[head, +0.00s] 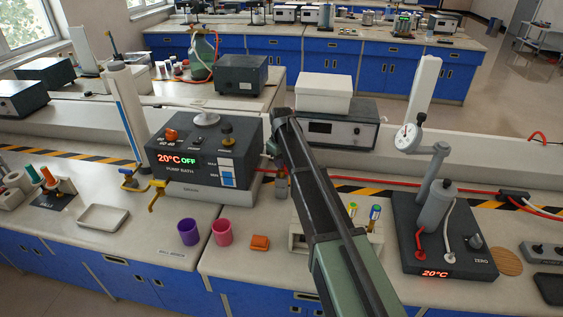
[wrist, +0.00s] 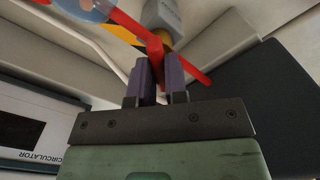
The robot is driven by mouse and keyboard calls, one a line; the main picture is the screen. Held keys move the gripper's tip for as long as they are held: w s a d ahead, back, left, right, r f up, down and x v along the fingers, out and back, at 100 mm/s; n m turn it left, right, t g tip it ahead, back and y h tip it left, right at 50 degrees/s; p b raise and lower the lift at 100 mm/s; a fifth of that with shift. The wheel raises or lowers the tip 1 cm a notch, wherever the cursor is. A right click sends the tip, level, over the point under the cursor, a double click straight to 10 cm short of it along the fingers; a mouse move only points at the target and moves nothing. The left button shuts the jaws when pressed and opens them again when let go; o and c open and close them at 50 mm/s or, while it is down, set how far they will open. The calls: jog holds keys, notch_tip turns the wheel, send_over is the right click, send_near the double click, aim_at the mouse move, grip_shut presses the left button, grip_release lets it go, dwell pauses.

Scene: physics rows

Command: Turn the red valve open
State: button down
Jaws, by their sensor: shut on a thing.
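The red valve handle (wrist: 153,47) shows in the wrist view as a flat red lever by a grey fitting with a brass-coloured part (wrist: 164,16). My gripper (wrist: 158,68) has its two purple fingers on either side of a red part of the handle, shut on it. How far the handle is turned cannot be told. In the head view my arm runs up from the bottom and hides most of the gripper and the valve.
The dark pump bath (head: 205,150) reads 20°C OFF, left of my arm. A dark unit with a grey cylinder (head: 437,207) stands to the right.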

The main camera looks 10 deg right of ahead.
jog(key=n, duration=0.3)
jog(key=shift+n, duration=2.3)
jog(key=c, duration=1.1)
grip_release()
jog(key=shift+c, duration=0.2)
notch_tip(320, 180, up, 11)
jog(key=p, duration=1.1)
